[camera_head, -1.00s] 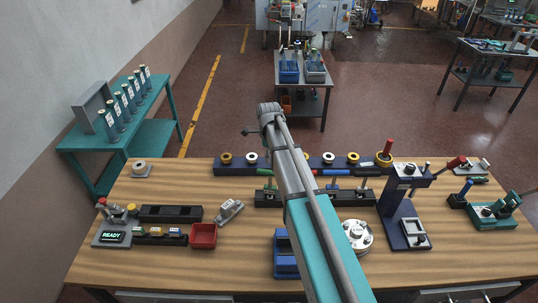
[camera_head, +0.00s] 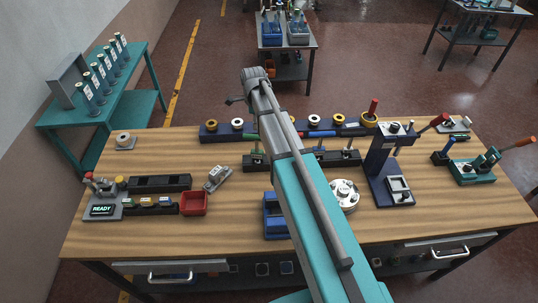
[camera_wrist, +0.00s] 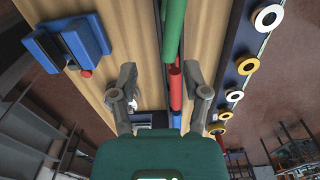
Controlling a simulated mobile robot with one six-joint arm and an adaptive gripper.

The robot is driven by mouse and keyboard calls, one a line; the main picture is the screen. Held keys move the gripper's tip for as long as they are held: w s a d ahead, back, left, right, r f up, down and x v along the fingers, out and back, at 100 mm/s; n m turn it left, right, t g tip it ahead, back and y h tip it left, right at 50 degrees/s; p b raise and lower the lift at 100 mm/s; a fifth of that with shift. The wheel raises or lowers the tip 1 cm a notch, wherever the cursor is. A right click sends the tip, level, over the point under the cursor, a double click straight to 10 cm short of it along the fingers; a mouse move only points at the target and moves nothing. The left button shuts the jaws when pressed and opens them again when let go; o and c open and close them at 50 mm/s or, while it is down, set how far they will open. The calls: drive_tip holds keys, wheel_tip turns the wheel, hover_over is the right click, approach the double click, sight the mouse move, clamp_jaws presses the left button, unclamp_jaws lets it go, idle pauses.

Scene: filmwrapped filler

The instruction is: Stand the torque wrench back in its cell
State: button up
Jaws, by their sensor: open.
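Nothing is visibly held. In the head view my arm hides the gripper and the rack's middle.
The back rack (camera_head: 222,134) carries several rings, with a red-handled tool (camera_head: 373,108) at its right end. A second dark rack (camera_head: 248,163) stands in front. A navy press (camera_head: 378,165) is on the right, a red bin (camera_head: 193,204) on the left.

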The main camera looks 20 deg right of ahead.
drive_tip(key=s+n, duration=2)
drive_tip(key=s, duration=0.2)
drive_tip(key=shift+s+d+n, duration=0.2)
drive_tip(key=shift+s+n, duration=0.05)
drive_tip(key=shift+n, duration=0.15)
